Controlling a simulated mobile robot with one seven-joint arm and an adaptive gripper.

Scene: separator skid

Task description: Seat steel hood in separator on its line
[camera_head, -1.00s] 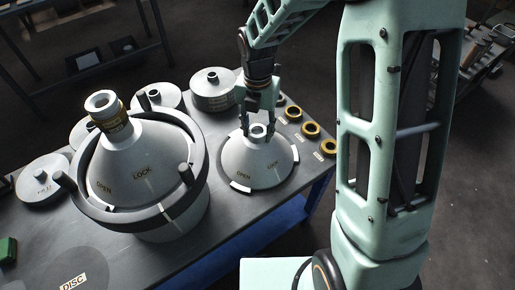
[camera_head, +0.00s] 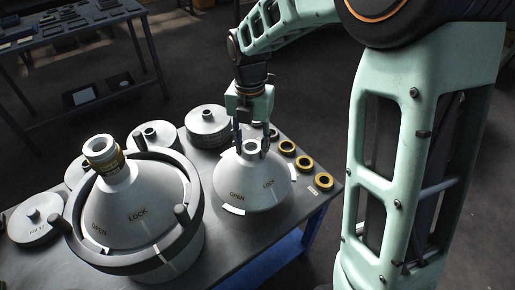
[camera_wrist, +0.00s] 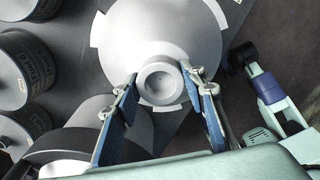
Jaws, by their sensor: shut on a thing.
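The steel hood (camera_head: 245,187) is a pale grey cone marked OPEN and LOCK, with white tabs at its rim and a short neck. My gripper (camera_head: 251,148) is shut on that neck from above. The hood looks roughly upright and a little above the table. In the wrist view the hood (camera_wrist: 178,32) is seen from above, its round neck (camera_wrist: 160,83) between my fingers (camera_wrist: 167,92). The separator (camera_head: 182,251) stands at the left. A second cone (camera_head: 120,200) marked OPEN and LOCK sits in it, inside a dark ring (camera_head: 75,232) with handles. The hood's underside is hidden.
Grey lidded discs or drums (camera_head: 207,122) stand behind the separator and hood. Several yellow-black rings (camera_head: 304,163) line the table's right edge. The table (camera_head: 262,236) is bare between hood and front edge. Another bench (camera_head: 100,45) stands far back left.

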